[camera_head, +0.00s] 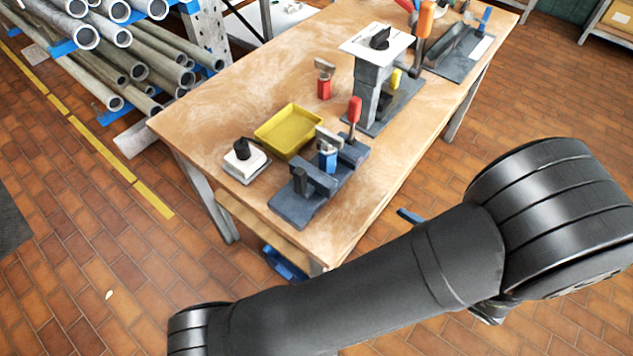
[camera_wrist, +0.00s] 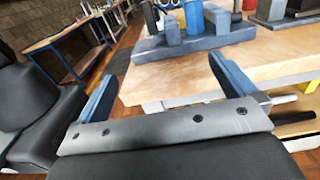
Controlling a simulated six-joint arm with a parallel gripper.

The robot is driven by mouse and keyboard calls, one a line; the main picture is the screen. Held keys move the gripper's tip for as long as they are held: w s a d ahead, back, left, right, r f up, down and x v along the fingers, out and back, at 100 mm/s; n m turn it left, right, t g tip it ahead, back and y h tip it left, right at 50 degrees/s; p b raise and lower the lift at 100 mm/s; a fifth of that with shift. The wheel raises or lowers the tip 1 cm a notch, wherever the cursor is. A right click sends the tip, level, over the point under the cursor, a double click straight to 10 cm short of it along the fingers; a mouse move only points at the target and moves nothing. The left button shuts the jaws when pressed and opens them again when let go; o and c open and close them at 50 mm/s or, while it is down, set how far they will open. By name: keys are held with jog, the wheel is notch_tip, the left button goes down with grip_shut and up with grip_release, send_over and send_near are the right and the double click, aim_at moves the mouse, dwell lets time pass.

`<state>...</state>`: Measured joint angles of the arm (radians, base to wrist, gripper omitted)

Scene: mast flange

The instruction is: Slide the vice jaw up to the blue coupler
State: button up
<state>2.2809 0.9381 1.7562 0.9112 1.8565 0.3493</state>
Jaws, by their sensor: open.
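The vice is a dark grey block (camera_head: 295,208) on the near part of the wooden table in the head view. An upright jaw plate (camera_head: 318,178) stands across it. The blue coupler (camera_head: 327,160), with a metal top, stands just behind that plate; I cannot tell whether they touch. A red-handled lever (camera_head: 354,108) rises at the vice's far end. In the wrist view the vice base (camera_wrist: 180,48) and blue coupler (camera_wrist: 194,15) show beyond the fingers. My gripper (camera_wrist: 165,75) is open and empty, short of the table edge and apart from the vice.
A yellow tray (camera_head: 288,131) and a white block with a black knob (camera_head: 245,160) lie left of the vice. A red coupler (camera_head: 323,86) stands farther back. A grey stand with a white top plate (camera_head: 376,46) is behind. The right table edge is bare.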

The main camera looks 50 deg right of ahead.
jog(key=shift+s, duration=0.25)
jog(key=shift+c, duration=0.4)
jog(key=c, duration=1.1)
jog(key=shift+w, duration=0.1)
jog(key=shift+c, duration=0.3)
notch_tip(320, 180, up, 19)
jog(key=n+g, duration=1.8)
send_over(300, 181)
jog(key=w+d, duration=0.1)
notch_tip(300, 181, down, 17)
jog(key=shift+d+f, duration=0.1)
jog(key=shift+c, duration=0.2)
